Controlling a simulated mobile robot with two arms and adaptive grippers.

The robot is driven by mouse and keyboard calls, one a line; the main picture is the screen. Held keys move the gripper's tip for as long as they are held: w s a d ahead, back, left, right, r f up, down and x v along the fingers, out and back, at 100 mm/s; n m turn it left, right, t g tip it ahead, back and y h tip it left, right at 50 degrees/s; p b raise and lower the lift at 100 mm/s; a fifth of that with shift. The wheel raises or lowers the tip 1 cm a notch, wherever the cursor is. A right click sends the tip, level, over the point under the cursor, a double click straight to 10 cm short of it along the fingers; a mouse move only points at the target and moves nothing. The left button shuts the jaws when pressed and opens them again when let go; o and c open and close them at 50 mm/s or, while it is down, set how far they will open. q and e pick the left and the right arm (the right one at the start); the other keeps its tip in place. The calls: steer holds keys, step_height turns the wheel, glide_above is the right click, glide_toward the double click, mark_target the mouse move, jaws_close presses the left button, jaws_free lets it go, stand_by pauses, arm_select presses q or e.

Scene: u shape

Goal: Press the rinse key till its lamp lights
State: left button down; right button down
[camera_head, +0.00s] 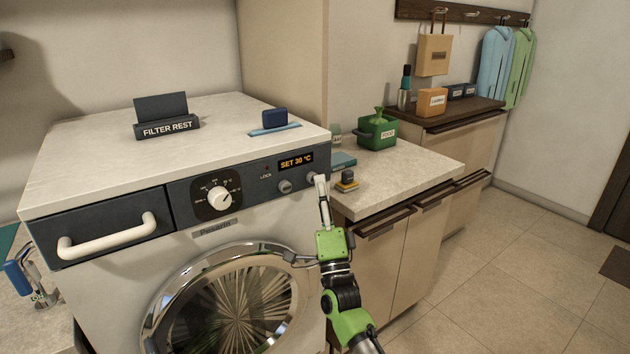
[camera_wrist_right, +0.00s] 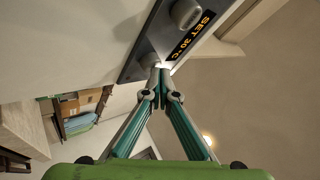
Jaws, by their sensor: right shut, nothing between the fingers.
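The washing machine (camera_head: 110,270) has a dark control panel (camera_head: 180,195) with a white dial (camera_head: 219,197) and a display (camera_head: 296,161) reading "SET 30 °C". A round grey control (camera_head: 285,186) sits below the display; it seems to be the knob (camera_wrist_right: 186,13) in the right wrist view. No "rinse" label is readable, and no lit lamp shows. My right gripper (camera_head: 321,184) is shut and empty, its tips at the panel's right end. In the right wrist view its fingertips (camera_wrist_right: 160,68) overlap the panel near the display; they hide what lies behind, and contact cannot be told.
A "FILTER REST" holder (camera_head: 167,127) and a blue block (camera_head: 275,118) stand on the machine's top. The counter (camera_head: 420,165) at right holds a green box (camera_head: 377,133) and a small yellow-and-dark item (camera_head: 347,181). The round door (camera_head: 235,305) is below the panel.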

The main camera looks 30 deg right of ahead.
steer(key=shift+w+y+b, duration=0.3)
steer(key=shift+w, duration=0.25)
stand_by(0.4)
steer(key=shift+s, duration=0.1)
steer(key=shift+s+p, duration=0.6)
steer(key=shift+s, duration=0.55)
steer(key=s, duration=0.1)
steer(key=s+p, duration=0.1)
steer(key=s, duration=0.1)
steer(key=s+p, duration=0.1)
steer(key=s, duration=0.1)
steer(key=shift+d, duration=0.25)
stand_by(0.5)
